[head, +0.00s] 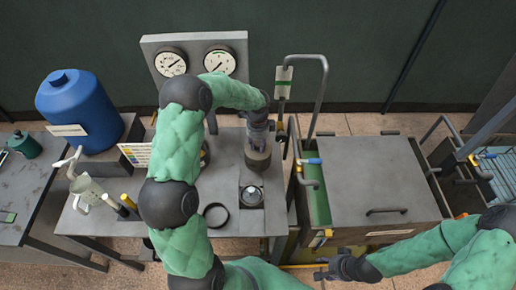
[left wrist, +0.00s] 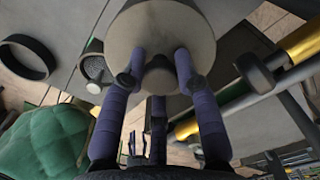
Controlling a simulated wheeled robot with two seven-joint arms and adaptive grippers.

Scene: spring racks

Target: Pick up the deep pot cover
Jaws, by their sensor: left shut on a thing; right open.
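The deep pot cover (head: 258,162) is a round grey-brown piece with a thick rim, at the right part of the middle grey table. In the left wrist view its round top (left wrist: 160,25) fills the upper middle, with a small knob at its near edge. My left gripper (head: 258,138) points down over it. Its purple fingers (left wrist: 160,75) are closed around the knob. I cannot tell whether the cover is clear of the surface below. My right gripper (head: 328,272) is open and empty, low at the right, away from the cover.
A small round vessel (head: 251,196) and a black ring (head: 216,215) lie nearer on the table (head: 235,222). Two gauges (head: 195,63) stand behind. A blue jug (head: 78,108) is at left. A bent pipe (head: 323,85) and a lidded grey tank (head: 365,175) stand close at right.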

